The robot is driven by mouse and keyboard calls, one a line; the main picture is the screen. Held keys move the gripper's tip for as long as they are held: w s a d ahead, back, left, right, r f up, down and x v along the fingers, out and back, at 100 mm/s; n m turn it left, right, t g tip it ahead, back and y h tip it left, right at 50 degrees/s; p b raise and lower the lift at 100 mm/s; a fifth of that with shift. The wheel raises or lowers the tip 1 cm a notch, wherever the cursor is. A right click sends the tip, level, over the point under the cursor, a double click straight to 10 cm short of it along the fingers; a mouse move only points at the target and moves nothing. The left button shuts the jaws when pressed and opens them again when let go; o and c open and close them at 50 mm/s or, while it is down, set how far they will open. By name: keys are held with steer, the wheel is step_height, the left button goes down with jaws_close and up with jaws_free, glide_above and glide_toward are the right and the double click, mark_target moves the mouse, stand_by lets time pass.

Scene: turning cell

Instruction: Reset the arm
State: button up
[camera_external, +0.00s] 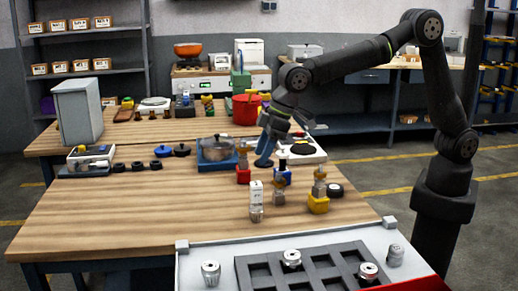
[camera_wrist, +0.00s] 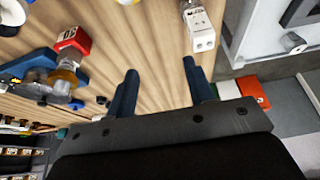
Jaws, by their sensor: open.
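My gripper (camera_external: 265,152) hangs over the wooden table in the external view, at the end of my bent black arm. In the wrist view its two blue fingers stand wide apart, and my gripper (camera_wrist: 160,82) is open with only bare table showing between them. Nothing is held. A white block-shaped part (camera_external: 256,196) stands on the table in front of my gripper; a white block (camera_wrist: 200,30) shows beyond the right finger in the wrist view. A red block (camera_wrist: 74,40) lies to the left there.
A grey tray (camera_external: 310,270) with metal parts is at the front. A grey box (camera_external: 78,110) stands back left. The table's front left is clear.

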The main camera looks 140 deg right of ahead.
steer(key=s+d+r, duration=0.2)
steer(key=s+r, duration=0.1)
steer(key=s, duration=0.1)
steer(key=w+d+f+m, duration=0.1)
steer(key=w+d+f, duration=0.1)
steer(key=d, duration=0.6)
steer(key=w+d+f, duration=0.1)
steer(key=d+f, duration=0.2)
steer(key=d, duration=0.5)
steer(key=w+f, duration=0.2)
steer(key=w, duration=0.1)
steer(key=w+a+f, duration=0.1)
steer(key=w+f, duration=0.1)
steer(key=w, duration=0.1)
steer(key=w+f, duration=0.1)
steer(key=w, duration=0.2)
steer(key=shift+w+a+f, duration=0.3)
steer(key=shift+a+f, duration=0.1)
steer(key=s+d+r, duration=0.2)
steer(key=s+r, duration=0.4)
steer(key=s, duration=0.3)
steer(key=s+a+r, duration=0.1)
steer(key=a+r, duration=0.1)
steer(key=a, duration=0.4)
steer(key=shift+r, duration=0.2)
steer(key=shift+d, duration=0.1)
